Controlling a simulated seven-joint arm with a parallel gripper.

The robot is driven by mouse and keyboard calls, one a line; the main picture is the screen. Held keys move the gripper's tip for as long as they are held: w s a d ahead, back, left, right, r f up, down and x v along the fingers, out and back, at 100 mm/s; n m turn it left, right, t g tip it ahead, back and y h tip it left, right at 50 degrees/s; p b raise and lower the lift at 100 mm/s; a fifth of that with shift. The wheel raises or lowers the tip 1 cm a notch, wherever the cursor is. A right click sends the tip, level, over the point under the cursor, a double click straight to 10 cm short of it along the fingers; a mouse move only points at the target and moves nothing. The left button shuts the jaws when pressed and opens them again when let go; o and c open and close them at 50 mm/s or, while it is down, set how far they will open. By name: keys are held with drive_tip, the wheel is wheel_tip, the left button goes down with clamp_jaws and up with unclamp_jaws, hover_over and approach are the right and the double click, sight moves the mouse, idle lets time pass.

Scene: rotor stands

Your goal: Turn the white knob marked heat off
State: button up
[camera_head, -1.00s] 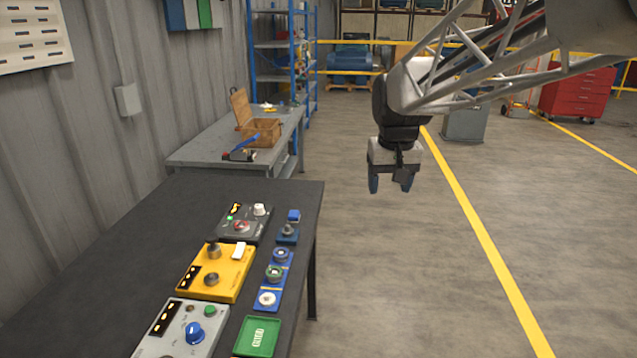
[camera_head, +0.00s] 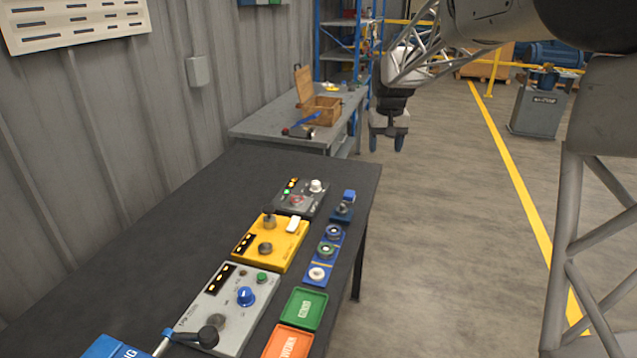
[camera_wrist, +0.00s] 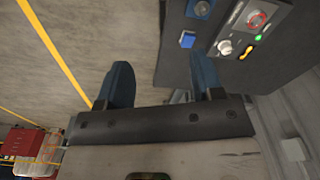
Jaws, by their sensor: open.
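A white round knob (camera_head: 316,186) stands on the dark grey control box (camera_head: 285,202) at the far end of the near table. The box also carries a red round control and small lit indicators. The lettering is too small to read. The knob shows in the wrist view (camera_wrist: 225,47) at the upper right, beyond the right finger. My gripper (camera_head: 387,142) points down, open and empty, past the table's far right corner and apart from the box. In the wrist view my gripper (camera_wrist: 163,84) has its two dark blue fingers wide apart, with floor and table edge between them.
A yellow box (camera_head: 281,255) and a light grey box (camera_head: 215,312) with a blue knob stand nearer. A blue strip (camera_head: 320,285) of round parts, green tray (camera_head: 292,318) and orange tray (camera_head: 275,343) line the right edge. Behind is a grey bench (camera_head: 250,127) with a wooden box.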

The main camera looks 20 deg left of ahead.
drive_tip(key=w+a+f+n, duration=0.1)
drive_tip(key=w+a+f, duration=0.7)
drive_tip(key=a, duration=0.4)
drive_tip(key=n, duration=0.1)
hover_over(316, 182)
drive_tip(key=shift+g, duration=0.4)
wheel_tip(316, 182, down, 9)
drive_tip(key=shift+f, duration=0.1)
drive_tip(key=shift+f, duration=0.15)
drive_tip(key=shift+f, duration=3.75)
drive_tip(key=shift+c, duration=0.4)
drive_tip(key=c, duration=0.8)
drive_tip(key=shift+c, duration=0.2)
